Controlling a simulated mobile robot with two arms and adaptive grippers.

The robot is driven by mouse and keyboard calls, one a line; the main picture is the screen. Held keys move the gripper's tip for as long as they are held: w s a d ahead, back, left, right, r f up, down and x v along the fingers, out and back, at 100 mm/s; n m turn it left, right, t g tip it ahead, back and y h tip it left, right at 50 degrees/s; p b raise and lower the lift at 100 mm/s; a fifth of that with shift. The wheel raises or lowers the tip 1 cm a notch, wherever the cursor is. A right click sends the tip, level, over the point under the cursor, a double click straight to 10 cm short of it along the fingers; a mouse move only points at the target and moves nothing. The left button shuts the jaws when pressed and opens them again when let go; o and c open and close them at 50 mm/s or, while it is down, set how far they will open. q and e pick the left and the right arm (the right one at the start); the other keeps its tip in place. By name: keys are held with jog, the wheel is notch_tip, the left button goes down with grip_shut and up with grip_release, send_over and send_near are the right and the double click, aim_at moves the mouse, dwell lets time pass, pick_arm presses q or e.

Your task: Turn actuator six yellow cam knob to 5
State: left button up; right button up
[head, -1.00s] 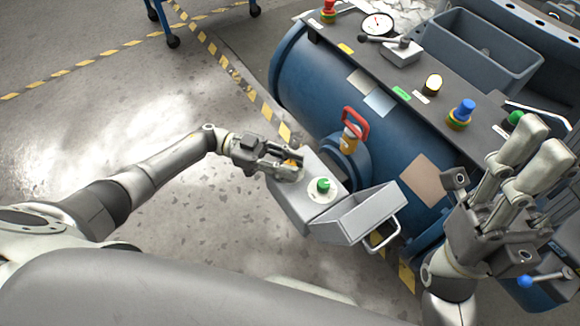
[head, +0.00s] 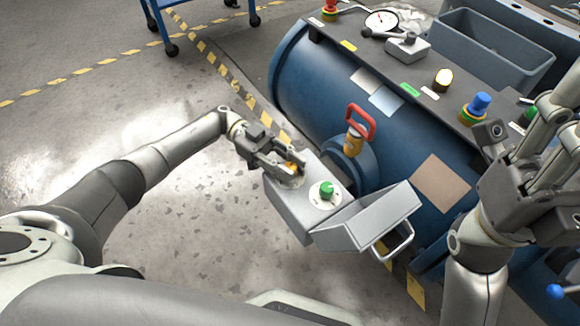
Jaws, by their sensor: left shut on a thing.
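The actuator box (head: 289,217) is grey, with its lid (head: 371,216) swung open to the right on a handle. On its top are a yellow cam knob (head: 290,165) and a green knob (head: 327,189) on a white dial. My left gripper (head: 295,170) is over the yellow knob and shut on it. Its fingers hide most of the knob and its dial, so I cannot read the number it points to. My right gripper (head: 570,130) is raised at the right edge, partly cut off, with its fingers spread and nothing seen between them.
A blue tank (head: 310,85) with a red-handled valve (head: 359,122) stands behind the box. The panel above holds a gauge (head: 381,22), a lit white button (head: 443,79), a blue knob (head: 480,104) and a grey bin (head: 490,50). Open floor lies left.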

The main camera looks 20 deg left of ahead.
aim_at(286, 164)
pick_arm(q)
jog(key=o, duration=1)
jog(key=shift+o, duration=0.2)
jog(key=v, duration=0.6)
jog(key=shift+w+a, duration=0.1)
jog(key=shift+w, duration=0.05)
jog(key=shift+w+a, duration=0.2)
jog(key=shift+a, duration=0.4)
